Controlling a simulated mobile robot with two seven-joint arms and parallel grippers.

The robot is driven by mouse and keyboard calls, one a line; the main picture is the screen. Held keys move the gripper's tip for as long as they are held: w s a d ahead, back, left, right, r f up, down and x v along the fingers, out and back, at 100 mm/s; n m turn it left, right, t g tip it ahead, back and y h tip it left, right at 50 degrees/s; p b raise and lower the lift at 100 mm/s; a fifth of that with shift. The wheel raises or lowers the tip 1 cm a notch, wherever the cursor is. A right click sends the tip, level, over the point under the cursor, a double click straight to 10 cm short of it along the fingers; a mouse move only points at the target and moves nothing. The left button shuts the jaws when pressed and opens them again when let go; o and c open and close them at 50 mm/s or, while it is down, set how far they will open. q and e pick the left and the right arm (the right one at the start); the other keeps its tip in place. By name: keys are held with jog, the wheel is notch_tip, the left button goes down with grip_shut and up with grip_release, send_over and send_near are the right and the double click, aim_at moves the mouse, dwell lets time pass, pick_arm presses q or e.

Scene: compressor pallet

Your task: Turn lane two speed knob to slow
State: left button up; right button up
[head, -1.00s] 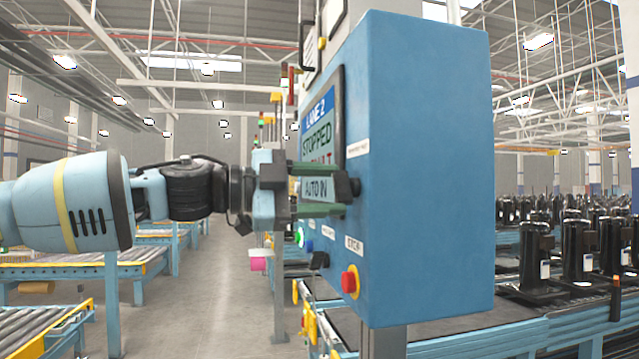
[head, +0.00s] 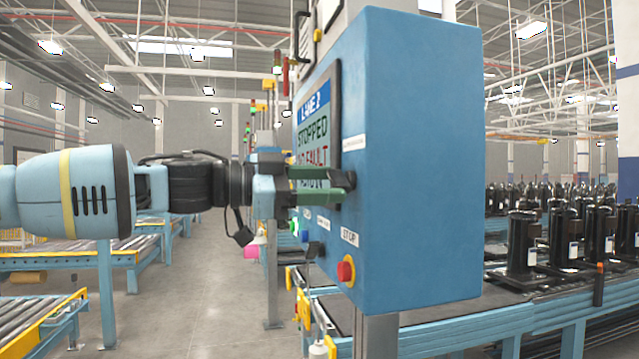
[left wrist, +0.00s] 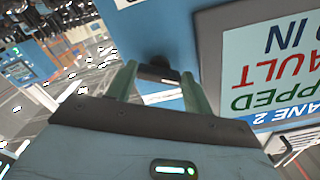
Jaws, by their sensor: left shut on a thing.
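The lane two control box (head: 420,160) is a blue cabinet on a post, with a screen (head: 318,128) on its left-hand face reading "LANE 2", "STOPPED" and a fault line. My left gripper (head: 338,186) reaches in from the left to this face, its green fingers over the lower part of the screen. It is shut on a black knob (head: 349,181). My right gripper is not in view.
Below the gripper are a red stop button (head: 345,271) on a yellow base, a black selector (head: 316,249) and small lit buttons. A conveyor with black compressors (head: 522,242) lies right. Roller conveyors (head: 60,254) stand left, with open grey floor (head: 190,300) between.

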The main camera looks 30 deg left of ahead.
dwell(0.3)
pick_arm(q)
jog(key=o, duration=1)
jog(key=shift+s+r, duration=0.1)
jog(key=shift+p+v, duration=0.35)
jog(key=shift+v, duration=3.5)
